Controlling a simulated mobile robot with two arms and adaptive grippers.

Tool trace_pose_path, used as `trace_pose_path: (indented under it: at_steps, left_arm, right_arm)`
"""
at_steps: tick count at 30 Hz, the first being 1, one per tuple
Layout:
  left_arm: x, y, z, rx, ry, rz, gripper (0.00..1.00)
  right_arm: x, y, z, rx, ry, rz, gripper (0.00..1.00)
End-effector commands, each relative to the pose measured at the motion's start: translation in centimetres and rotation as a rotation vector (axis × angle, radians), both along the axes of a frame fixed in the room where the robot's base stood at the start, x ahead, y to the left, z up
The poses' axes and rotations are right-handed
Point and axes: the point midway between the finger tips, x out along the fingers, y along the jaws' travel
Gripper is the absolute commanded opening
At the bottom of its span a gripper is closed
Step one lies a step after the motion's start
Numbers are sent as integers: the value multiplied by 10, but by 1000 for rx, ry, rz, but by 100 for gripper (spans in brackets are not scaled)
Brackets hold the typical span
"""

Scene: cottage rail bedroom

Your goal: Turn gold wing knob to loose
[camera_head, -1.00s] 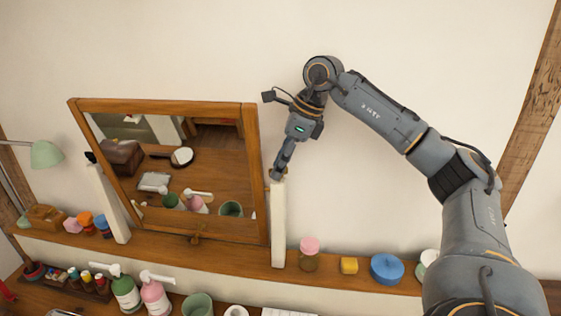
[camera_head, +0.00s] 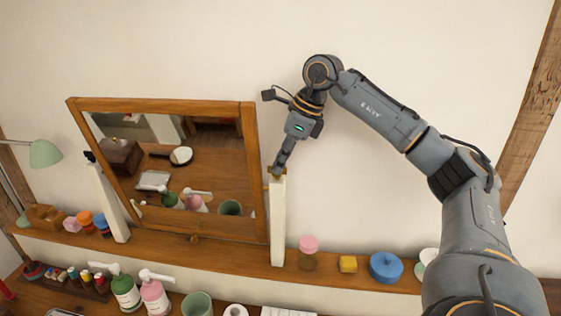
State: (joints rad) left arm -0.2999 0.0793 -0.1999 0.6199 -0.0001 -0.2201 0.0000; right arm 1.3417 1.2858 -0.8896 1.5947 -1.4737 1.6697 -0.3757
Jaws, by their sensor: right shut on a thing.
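The gold wing knob (camera_head: 271,171) sits at the top of the white post (camera_head: 278,225) on the right side of the tilting mirror. Only small gold parts of it show beside my fingers. My right gripper (camera_head: 279,168) reaches down from above and is shut on the knob. The wood-framed mirror (camera_head: 248,150) leans between this post and a second white post (camera_head: 108,203) on the left. My left gripper is not in view.
A wooden shelf (camera_head: 222,248) runs below the mirror. A pink-lidded jar (camera_head: 309,245), a yellow block (camera_head: 348,264) and a blue round container (camera_head: 386,267) stand right of the post. Pump bottles stand lower in front. The wall above is clear.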

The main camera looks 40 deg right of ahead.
Motion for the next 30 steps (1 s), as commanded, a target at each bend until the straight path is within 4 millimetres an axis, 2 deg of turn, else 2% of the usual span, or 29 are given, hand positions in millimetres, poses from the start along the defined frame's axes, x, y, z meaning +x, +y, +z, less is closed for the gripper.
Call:
trace_pose_path:
  at_steps: [23, 24, 28, 30]
  left_arm:
    - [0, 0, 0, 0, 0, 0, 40]
    - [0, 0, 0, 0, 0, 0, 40]
    - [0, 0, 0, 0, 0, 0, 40]
    - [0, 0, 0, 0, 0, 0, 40]
  right_arm:
    - [0, 2, 0, 3, -1, 4, 0]
    - [0, 2, 0, 3, 0, 4, 10]
    - [0, 1, 0, 3, 0, 3, 37]
    - [0, 1, 0, 1, 0, 3, 38]
